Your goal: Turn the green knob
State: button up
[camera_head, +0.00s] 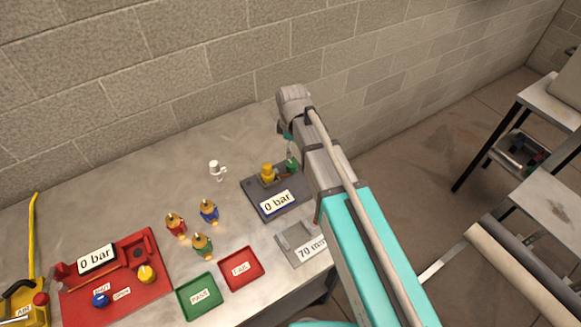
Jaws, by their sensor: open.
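A green knob (292,165) sits at the back right of a dark grey block (262,195), beside a yellow fitting (268,174). The block carries a "0 bar" display (278,204). My gripper (289,148) is just above and behind the green knob, pointing down, and is largely hidden by my grey wrist. It is open. I cannot tell whether its fingers touch the knob or stand around it.
A red fixture (115,290) with its own "0 bar" display is at left. Red, blue and green-based brass parts stand mid-table near a white fitting (214,169). Green (199,297) and red (241,268) trays lie in front. A "70 mm" plate (293,240) is under my arm.

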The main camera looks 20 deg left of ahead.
aim_at(292, 163)
jog(key=shift+f+b, duration=3.85)
jog(key=shift+f, duration=0.3)
jog(key=c, duration=1.1)
jog(key=shift+c, duration=0.2)
jog(key=shift+m, duration=0.4)
jog(key=m, duration=0.5)
jog(key=shift+w, duration=0.1)
jog(key=m, duration=0.6)
jog(key=shift+m, duration=0.3)
